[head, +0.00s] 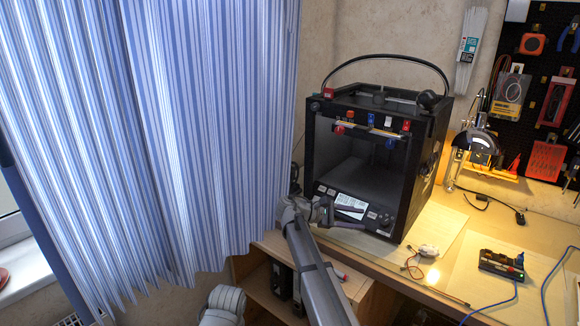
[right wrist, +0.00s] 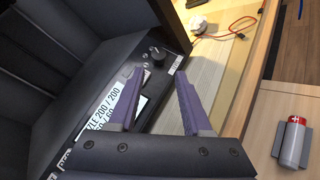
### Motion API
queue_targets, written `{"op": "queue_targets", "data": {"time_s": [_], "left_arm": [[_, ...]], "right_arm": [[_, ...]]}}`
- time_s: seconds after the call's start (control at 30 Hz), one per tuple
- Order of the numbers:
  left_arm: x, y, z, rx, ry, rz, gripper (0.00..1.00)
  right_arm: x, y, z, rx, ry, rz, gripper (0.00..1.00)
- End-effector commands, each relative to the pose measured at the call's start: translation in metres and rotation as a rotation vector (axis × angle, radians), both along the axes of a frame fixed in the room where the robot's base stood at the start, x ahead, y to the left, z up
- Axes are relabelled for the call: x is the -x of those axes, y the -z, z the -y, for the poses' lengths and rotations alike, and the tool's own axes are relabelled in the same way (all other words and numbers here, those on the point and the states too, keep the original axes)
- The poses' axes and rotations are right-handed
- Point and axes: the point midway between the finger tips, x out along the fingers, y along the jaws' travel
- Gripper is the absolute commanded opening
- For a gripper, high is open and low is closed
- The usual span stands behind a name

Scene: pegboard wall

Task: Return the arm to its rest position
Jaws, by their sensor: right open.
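My right arm (head: 318,275) reaches up from the bottom of the head view to the front of a black 3D printer (head: 433,150). My right gripper (head: 329,212) is at the printer's lower front, beside its lit display (head: 350,206). In the right wrist view the two purple fingers (right wrist: 158,100) stand apart with nothing between them. The left finger overlaps the white display (right wrist: 100,113) in that picture; I cannot tell if it touches. My left gripper is not in view.
The wooden desk (head: 440,225) runs right, with a small wired part (head: 428,251) and a black device (head: 500,264). A striped curtain (head: 200,120) hangs left. A lamp (head: 478,140) stands behind.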

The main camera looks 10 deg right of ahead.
Motion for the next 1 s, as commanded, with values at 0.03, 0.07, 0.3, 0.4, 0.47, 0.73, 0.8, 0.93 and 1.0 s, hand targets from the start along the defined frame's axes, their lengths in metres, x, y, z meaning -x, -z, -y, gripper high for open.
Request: {"op": "queue_targets", "data": {"time_s": [0.03, 0.07, 0.3, 0.4, 0.47, 0.73, 0.8, 0.93, 1.0], "left_arm": [[0.0, -0.008, 0.0, 0.0, 0.0, 0.0, 0.5], [0.0, -0.014, 0.0, 0.0, 0.0, 0.0, 0.5], [0.0, -0.093, 0.0, 0.0, 0.0, 0.0, 0.5], [0.0, -0.126, 0.0, 0.0, -0.001, 0.0, 0.5], [0.0, -0.144, 0.0, 0.0, -0.001, 0.0, 0.5], [0.0, -0.194, 0.0, 0.0, -0.001, 0.0, 0.5], [0.0, -0.199, 0.0, 0.0, -0.001, 0.0, 0.5], [0.0, -0.201, 0.0, 0.0, -0.001, 0.0, 0.5], [0.0, -0.201, 0.0, 0.0, -0.001, 0.0, 0.5]], "right_arm": [[0.007, -0.004, -0.005, -0.019, -0.004, 0.013, 0.49], [0.012, -0.005, -0.009, -0.039, -0.006, 0.025, 0.49], [0.099, -0.009, -0.099, -0.423, 0.015, 0.247, 0.49], [0.145, -0.011, -0.147, -0.622, 0.072, 0.331, 0.49], [0.172, -0.014, -0.176, -0.733, 0.118, 0.368, 0.49], [0.265, -0.034, -0.267, -1.07, 0.339, 0.428, 0.49], [0.276, -0.037, -0.279, -1.108, 0.374, 0.43, 0.49], [0.285, -0.038, -0.289, -1.142, 0.408, 0.43, 0.49], [0.286, -0.037, -0.291, -1.146, 0.414, 0.431, 0.49]]}}
